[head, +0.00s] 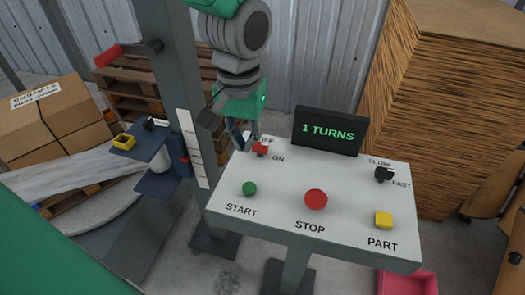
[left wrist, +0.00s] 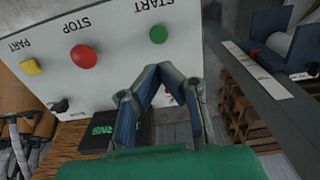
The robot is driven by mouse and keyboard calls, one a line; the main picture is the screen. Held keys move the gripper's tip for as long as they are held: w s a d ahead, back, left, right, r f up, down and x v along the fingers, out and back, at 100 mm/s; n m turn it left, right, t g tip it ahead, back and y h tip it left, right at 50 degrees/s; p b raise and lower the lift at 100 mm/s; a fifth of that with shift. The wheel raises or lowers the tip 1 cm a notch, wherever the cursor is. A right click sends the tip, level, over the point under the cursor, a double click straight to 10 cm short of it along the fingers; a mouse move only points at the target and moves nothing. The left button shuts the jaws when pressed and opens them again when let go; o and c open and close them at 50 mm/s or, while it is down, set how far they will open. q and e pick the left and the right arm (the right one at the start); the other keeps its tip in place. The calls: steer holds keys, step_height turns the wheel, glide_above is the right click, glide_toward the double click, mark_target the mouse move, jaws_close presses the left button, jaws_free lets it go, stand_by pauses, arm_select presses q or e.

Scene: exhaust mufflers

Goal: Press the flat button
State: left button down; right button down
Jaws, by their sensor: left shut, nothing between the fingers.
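A sloped white control panel (head: 300,240) carries a round green START button (head: 249,188), a wide round red STOP button (head: 315,199) and a square yellow PART button (head: 383,219). Which one is meant by flat is not clear from the pictures. My left gripper (head: 241,143) is shut and empty at the panel's far left corner, beside the red OFF/ON switch (head: 260,148). In the left wrist view the panel appears upside down, with the shut fingertips (left wrist: 158,68) in front of it, nearest the START button (left wrist: 158,34) and apart from it. My right gripper is not in view.
A black display (head: 328,131) reading "1 TURNS" stands at the panel's back edge. A black SLOW/FAST knob (head: 384,174) is at the back right. A grey post (head: 175,90) rises left of the panel. A cardboard stack (head: 440,100) stands behind right.

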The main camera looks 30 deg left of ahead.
mark_target(249, 186)
arm_select(q)
steer(key=f, duration=1.1)
steer(key=shift+w+d, duration=0.2)
steer(key=shift+d, duration=0.05)
steer(key=shift+d+f, duration=0.1)
steer(key=shift+f, duration=0.5)
